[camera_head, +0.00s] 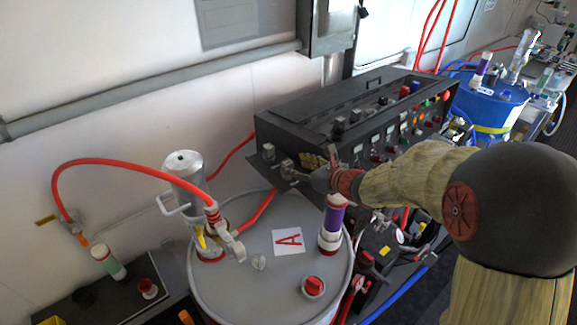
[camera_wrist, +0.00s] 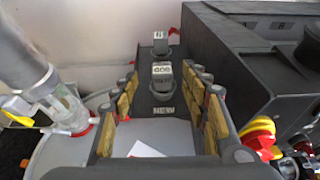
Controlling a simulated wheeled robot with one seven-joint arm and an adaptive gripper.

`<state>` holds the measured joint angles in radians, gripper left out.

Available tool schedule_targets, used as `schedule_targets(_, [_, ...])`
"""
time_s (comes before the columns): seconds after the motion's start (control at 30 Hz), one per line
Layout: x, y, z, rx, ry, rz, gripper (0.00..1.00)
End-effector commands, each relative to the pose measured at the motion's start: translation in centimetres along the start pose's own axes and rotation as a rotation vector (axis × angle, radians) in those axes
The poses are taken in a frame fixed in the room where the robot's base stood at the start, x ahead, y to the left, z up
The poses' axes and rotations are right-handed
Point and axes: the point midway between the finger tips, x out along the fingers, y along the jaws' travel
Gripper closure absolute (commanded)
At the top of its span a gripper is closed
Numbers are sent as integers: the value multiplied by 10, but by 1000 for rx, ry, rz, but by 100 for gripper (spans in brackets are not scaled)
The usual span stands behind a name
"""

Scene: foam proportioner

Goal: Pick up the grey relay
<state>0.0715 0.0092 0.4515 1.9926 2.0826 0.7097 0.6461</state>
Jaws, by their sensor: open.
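My gripper (camera_wrist: 162,76) is open, with its two padded fingers apart in the wrist view. In the head view my gripper (camera_head: 290,169) is at the left end of the black console (camera_head: 300,115). A small grey block (camera_head: 268,152) shows just beyond its tips there. The gripper partly hides that spot.
A grey drum (camera_head: 220,278) marked A stands below my gripper, with a metal cylinder (camera_head: 185,170) and red hose (camera_head: 125,165) at left. A purple-banded tube (camera_head: 333,220) stands upright on the drum, close below my wrist. A blue drum (camera_head: 490,105) is at far right.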

Motion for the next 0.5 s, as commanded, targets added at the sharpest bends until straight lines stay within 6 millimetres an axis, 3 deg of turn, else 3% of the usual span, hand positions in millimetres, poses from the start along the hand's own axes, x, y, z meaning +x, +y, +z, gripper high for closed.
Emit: schedule_targets(0.5, [57,-3,-5,-3,1,3,55])
